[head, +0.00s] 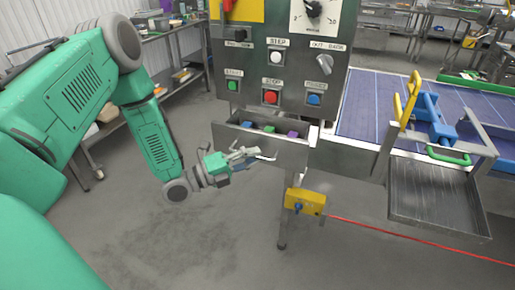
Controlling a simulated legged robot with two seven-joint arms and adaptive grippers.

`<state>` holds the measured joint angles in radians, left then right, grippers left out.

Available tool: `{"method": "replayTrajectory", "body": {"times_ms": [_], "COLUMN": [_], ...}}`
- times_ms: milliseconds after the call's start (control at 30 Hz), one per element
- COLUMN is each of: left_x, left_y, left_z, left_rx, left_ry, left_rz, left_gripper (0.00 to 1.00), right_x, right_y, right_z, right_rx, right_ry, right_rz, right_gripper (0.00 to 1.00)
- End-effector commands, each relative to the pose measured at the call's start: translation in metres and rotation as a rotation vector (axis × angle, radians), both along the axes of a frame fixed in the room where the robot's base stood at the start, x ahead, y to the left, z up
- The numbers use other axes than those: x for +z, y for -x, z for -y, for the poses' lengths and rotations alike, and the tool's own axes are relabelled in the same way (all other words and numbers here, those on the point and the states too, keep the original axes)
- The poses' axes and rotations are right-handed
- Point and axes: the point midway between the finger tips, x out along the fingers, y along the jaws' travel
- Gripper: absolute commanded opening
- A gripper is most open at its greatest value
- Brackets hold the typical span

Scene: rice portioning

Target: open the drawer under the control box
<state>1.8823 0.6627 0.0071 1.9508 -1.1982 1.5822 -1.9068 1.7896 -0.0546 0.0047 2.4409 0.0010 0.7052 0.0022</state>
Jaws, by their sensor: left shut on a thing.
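The grey metal control box (245,60) stands at the top centre, with labelled buttons and knobs on its front. Under it the drawer (285,153) sits pulled out, its inside showing from above. Several small coloured blocks (268,129) lie in it. My left gripper (248,155) is at the drawer's front, shut on the drawer handle (266,158); the fingers partly hide the handle. My right gripper is not in view.
A blue conveyor belt (365,108) runs to the right of the box. A metal tray (435,190) juts out at the right. A yellow block (305,201) with a red line is below the drawer. Shelving (180,75) stands behind my left arm. The floor in front is clear.

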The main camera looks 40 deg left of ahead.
Motion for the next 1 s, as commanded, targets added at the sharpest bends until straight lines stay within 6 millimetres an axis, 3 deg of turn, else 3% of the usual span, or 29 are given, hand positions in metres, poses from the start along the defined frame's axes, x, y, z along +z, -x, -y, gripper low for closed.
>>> {"method": "replayTrajectory", "body": {"times_ms": [167,200,233,267,667,1000], "left_x": [-0.007,-0.007,-0.007,-0.007,-0.004,-0.015], "left_y": [0.003,0.003,0.003,0.003,0.008,0.064], "left_z": [0.000,0.000,0.000,0.000,-0.004,-0.041], "left_rx": [-0.002,-0.002,-0.002,-0.002,0.000,0.001], "left_ry": [-0.008,-0.008,-0.008,-0.007,-0.004,-0.004], "left_rz": [-0.019,-0.019,-0.019,-0.018,-0.009,-0.014], "left_gripper": [0.00,0.18,0.29,0.31,0.31,0.31], "right_x": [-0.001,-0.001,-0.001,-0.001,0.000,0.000], "right_y": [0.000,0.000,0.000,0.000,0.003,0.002], "right_z": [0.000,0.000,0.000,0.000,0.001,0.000], "right_rx": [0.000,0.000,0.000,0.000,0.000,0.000], "right_ry": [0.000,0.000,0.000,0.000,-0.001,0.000], "right_rz": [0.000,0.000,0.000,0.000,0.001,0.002], "right_gripper": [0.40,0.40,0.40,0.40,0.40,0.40]}}
